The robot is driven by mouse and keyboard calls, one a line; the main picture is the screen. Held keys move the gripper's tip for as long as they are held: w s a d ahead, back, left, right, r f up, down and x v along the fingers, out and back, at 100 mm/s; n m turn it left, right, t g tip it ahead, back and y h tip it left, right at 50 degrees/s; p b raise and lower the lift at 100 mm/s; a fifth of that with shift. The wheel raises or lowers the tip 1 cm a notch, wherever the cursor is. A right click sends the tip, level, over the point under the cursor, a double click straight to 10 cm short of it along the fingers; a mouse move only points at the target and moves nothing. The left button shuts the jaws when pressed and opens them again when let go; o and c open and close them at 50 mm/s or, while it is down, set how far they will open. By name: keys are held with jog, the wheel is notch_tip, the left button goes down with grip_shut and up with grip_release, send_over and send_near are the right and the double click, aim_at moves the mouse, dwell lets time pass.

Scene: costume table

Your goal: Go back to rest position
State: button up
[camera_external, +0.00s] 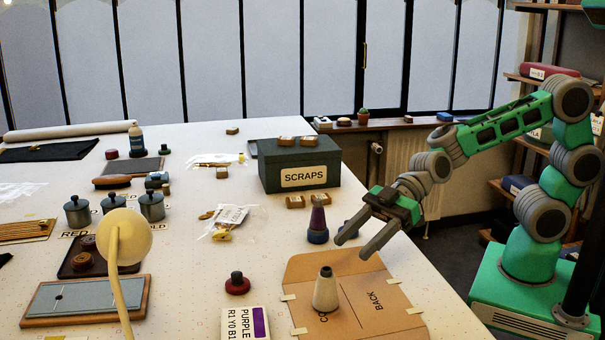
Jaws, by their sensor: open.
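My gripper (354,246) is open, with its two fingers apart and nothing seen between them. It hangs over the right side of the table (440,292), above the back edge of a tan card pattern (367,313) marked "BACK". My green and grey arm reaches in from its base at the right. A cream cone (325,290) stands upright on the card, in front of and below the fingers. A purple and blue cone-shaped piece (318,226) stands just left of the fingers. A blue piece behind the fingers is partly hidden.
A dark green SCRAPS box (299,169) stands behind my gripper, with small wooden blocks on and before it. A pale lamp (123,237) rises at front left. Grey lidded pots (151,206) stand at left. Shelves (551,82) are behind my arm.

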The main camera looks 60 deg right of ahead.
jog(key=w+d+f+m+h, duration=0.1)
jog(key=d, duration=0.2)
jog(key=w+d+f+m+t+h, duration=0.1)
jog(key=d, duration=0.3)
jog(key=w+d+m+h, duration=0.1)
jog(key=w+d+h, duration=0.1)
jog(key=d, duration=0.2)
jog(key=shift+w+f+p, duration=0.1)
jog(key=shift+f+p, duration=0.25)
jog(key=shift+f, duration=0.05)
jog(key=d+m+h, duration=0.1)
jog(key=d, duration=0.1)
jog(key=d+f, duration=0.1)
jog(key=d, duration=0.1)
jog(key=d+m+h, duration=0.1)
jog(key=d, duration=0.2)
jog(key=shift+w+f+m+t+h, duration=0.25)
jog(key=shift+w+m+t+h, duration=0.05)
jog(key=shift+w+t, duration=0.1)
jog(key=s+d+f+m+g+h, duration=0.1)
jog(key=s+d+m+h, duration=0.2)
jog(key=d, duration=0.7)
jog(key=s+d+f+m+g+h+p, duration=0.1)
jog(key=s+d+f+m+h, duration=0.1)
jog(key=d, duration=0.9)
jog(key=s+m+h, duration=0.1)
jog(key=s+m, duration=0.1)
jog(key=m, duration=0.1)
jog(key=shift+s, duration=0.4)
